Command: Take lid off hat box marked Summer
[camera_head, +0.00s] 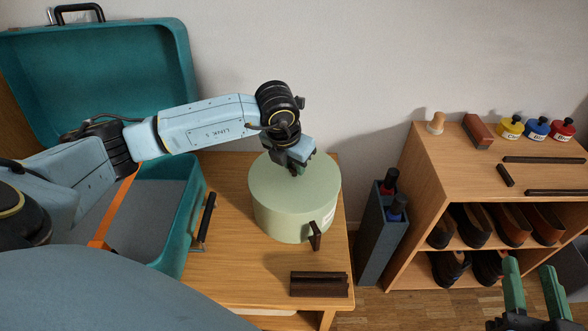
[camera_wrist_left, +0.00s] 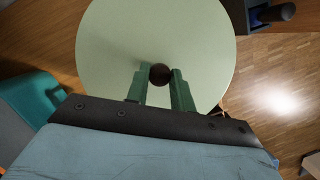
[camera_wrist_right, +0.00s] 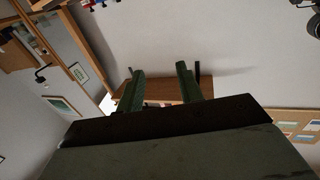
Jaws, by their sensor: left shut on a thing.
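The pale green round hat box (camera_head: 285,217) stands upright on the wooden table, with its lid (camera_head: 265,180) on top. A white label (camera_head: 328,215) shows on its side, but its writing is too small to read. My left gripper (camera_head: 295,170) is over the lid and shut on its dark round knob (camera_wrist_left: 160,74); in the left wrist view the green fingers (camera_wrist_left: 158,84) are on either side of the knob. My right gripper (camera_head: 534,283) is open and empty at the lower right of the head view, apart from the box.
An open teal suitcase (camera_head: 185,215) stands left of the box. A dark brown block (camera_head: 320,284) lies near the table's front. A grey bin (camera_head: 376,235) with bottles is at the right, beside a wooden shelf (camera_head: 420,160) holding shoes and polish bottles.

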